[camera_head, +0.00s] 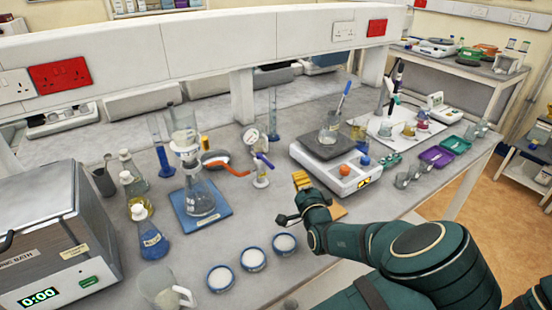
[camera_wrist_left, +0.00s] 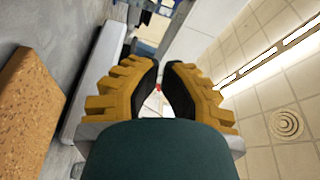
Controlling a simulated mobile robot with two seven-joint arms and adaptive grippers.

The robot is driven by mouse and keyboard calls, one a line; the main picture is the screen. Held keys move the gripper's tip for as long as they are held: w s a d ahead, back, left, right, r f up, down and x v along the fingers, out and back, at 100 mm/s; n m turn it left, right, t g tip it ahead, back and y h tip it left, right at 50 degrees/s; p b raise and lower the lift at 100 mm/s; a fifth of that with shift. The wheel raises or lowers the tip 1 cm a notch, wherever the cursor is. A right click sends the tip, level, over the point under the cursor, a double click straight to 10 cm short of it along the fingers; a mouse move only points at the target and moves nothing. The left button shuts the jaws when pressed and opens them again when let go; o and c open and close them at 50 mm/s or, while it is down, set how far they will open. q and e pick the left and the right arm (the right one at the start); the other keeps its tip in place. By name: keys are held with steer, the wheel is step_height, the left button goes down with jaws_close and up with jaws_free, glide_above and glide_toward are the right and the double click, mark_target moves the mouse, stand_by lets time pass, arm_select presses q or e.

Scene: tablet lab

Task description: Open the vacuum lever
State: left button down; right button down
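The vacuum valve is a small white stand (camera_head: 261,181) near the middle of the bench. A purple-blue lever (camera_head: 265,160) sits tilted at its top. A red-orange hose (camera_head: 228,167) runs from it toward the glass filter flask (camera_head: 199,197) on a blue base. My left gripper (camera_head: 301,179), with yellow fingers, is to the right of the valve and apart from it. In the left wrist view its fingers (camera_wrist_left: 161,68) have a narrow empty gap between their black pads. The valve cannot be made out in that view. My right gripper is not in view.
A balance (camera_head: 345,174) stands just behind my left gripper. A cork-coloured board (camera_wrist_left: 27,105) lies beside it. Three blue-rimmed dishes (camera_head: 253,259) lie in front of the valve. A glass beaker (camera_head: 161,287) and a water bath (camera_head: 50,230) are at left. Bare bench lies around the valve's foot.

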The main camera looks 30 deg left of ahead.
mark_target(266, 161)
arm_select(q)
steer(key=shift+w, duration=0.1)
stand_by(0.3)
steer(key=shift+a, duration=0.1)
steer(key=w+a+b, duration=0.1)
steer(key=w+a, duration=0.3)
steer(key=a, duration=0.4)
steer(key=shift+a, duration=0.2)
steer(key=shift+w, duration=0.1)
stand_by(0.5)
